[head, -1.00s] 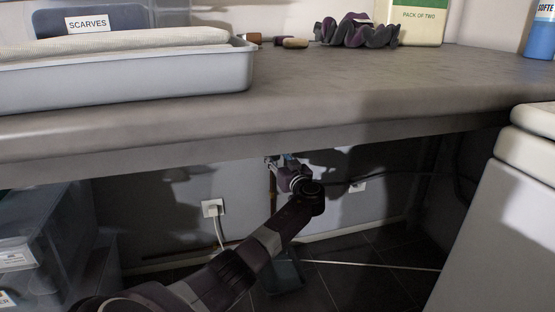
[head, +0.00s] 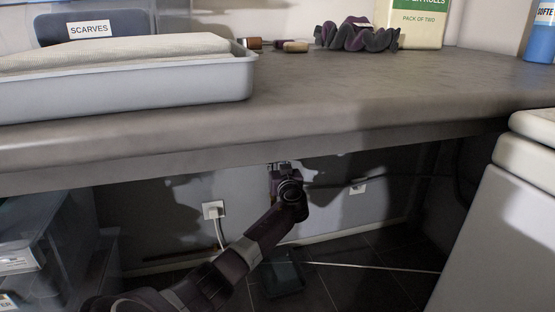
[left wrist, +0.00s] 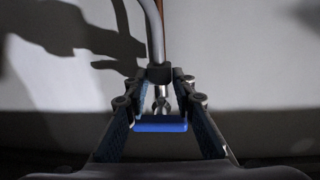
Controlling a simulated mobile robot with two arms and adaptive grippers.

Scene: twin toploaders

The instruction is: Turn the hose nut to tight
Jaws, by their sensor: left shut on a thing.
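In the left wrist view, the dark hose nut (left wrist: 160,73) sits at the lower end of a grey hose (left wrist: 154,28). My left gripper (left wrist: 161,78) is shut on the nut, with one fingertip on each side. A metal tap piece (left wrist: 161,101) and a blue tap lever (left wrist: 160,124) show below the nut, between the fingers. In the head view, my left gripper (head: 279,169) is under the worktop's front edge near the back wall, and it hides the nut and tap. My right gripper is in neither view.
The worktop (head: 330,98) overhangs my left arm. A wall socket with a white plug (head: 213,209) is left of the arm; another socket (head: 357,187) is right. Clear plastic boxes (head: 35,240) stand at the left, a white appliance (head: 500,235) at the right.

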